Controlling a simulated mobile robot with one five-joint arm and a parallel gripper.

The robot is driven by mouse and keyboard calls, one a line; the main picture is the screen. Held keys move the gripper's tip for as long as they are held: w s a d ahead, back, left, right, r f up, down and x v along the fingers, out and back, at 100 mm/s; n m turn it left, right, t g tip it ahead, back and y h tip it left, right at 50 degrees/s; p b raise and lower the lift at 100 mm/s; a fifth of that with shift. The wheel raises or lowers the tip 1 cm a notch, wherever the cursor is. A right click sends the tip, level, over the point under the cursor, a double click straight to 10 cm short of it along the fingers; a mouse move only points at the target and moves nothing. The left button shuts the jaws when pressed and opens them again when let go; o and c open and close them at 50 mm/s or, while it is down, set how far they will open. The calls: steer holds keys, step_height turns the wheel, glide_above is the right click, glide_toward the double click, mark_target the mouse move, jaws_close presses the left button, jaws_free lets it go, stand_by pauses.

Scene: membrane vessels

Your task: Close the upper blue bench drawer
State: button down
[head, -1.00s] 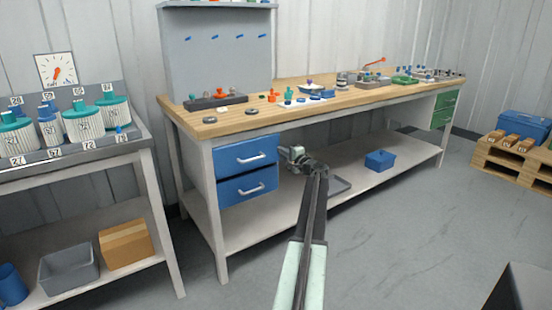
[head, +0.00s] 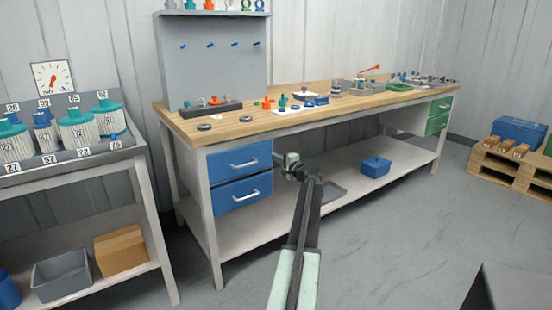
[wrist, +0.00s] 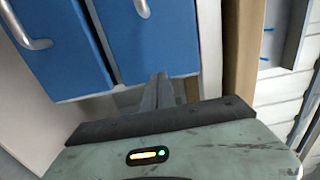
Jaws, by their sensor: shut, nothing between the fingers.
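The upper blue drawer (head: 225,161) is at the left end of the bench, under the wooden top, with a pale bar handle (head: 244,164). It looks at or near flush; I cannot tell how far it stands out. The lower blue drawer (head: 225,197) is below it, with a dark gap between. My gripper (head: 287,160) is shut and empty, just right of the upper drawer in the head view. In the wrist view the upper drawer (wrist: 160,40) is the right-hand blue panel and the lower drawer (wrist: 60,55) the left. My fingertips (wrist: 160,80) overlap the upper panel's near edge; contact cannot be told.
The wooden bench top (head: 245,122) overhangs the drawers and carries small parts. A blue bin (head: 375,166) stands on the lower shelf. A side table (head: 75,160) with filter vessels is at left. The floor (head: 390,240) right of my arm is clear.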

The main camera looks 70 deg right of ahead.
steer(key=v, duration=1.2)
steer(key=shift+s, duration=0.2)
